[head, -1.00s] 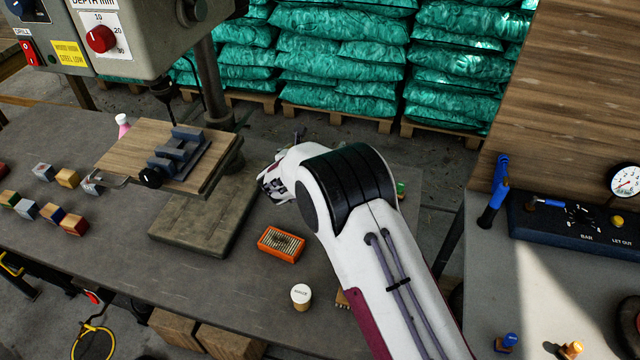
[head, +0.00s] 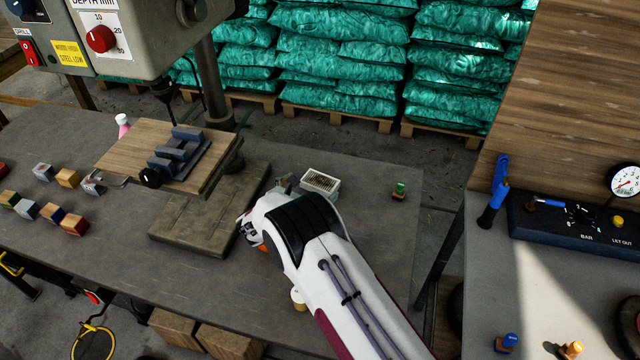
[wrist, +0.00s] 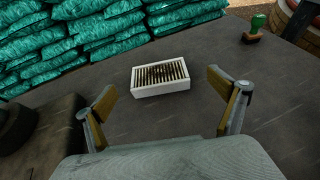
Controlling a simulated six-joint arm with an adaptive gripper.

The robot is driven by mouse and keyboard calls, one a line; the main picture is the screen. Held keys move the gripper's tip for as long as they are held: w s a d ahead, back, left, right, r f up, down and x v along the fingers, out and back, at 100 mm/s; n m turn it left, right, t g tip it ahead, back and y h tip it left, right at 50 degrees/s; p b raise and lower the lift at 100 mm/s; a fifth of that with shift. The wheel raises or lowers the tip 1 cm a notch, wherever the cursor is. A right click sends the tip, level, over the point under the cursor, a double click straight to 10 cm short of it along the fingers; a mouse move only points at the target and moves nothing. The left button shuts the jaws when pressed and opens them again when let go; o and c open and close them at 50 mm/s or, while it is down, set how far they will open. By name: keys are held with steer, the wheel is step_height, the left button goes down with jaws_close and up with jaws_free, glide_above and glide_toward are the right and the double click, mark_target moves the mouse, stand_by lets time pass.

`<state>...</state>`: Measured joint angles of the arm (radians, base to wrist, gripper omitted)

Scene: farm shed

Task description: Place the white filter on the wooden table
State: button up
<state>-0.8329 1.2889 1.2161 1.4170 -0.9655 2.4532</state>
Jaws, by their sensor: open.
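The white filter (head: 320,182), a shallow white frame with dark pleats, lies flat on the dark grey bench (head: 368,240) behind my arm. It also shows in the wrist view (wrist: 160,90), beyond and between my fingers, apart from them. My gripper (wrist: 160,82) is open and empty. In the head view it is partly hidden by my wrist, beside the right edge of the drill press base. The wooden table (head: 128,146) is the brown board on the drill press, left of my gripper, with a grey vise (head: 178,153) on its right half.
An orange-framed filter is mostly hidden under my arm. A pale round tub (head: 298,300) is partly covered by it. A green-handled stamp (head: 399,190) stands to the right. Several small blocks (head: 67,178) lie at the left. The drill head (head: 140,35) overhangs the wooden table.

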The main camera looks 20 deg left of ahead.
mark_target(321, 179)
steer(key=shift+w, duration=0.1)
steer(key=shift+x, duration=1.25)
steer(key=shift+w+f, duration=0.1)
steer(key=shift+a+x, duration=0.2)
steer(key=shift+x, duration=2.2)
steer(key=shift+f, duration=0.15)
steer(key=shift+c, duration=0.4)
steer(key=c, duration=1.2)
steer(key=shift+c, duration=0.2)
steer(key=shift+r, duration=5.05)
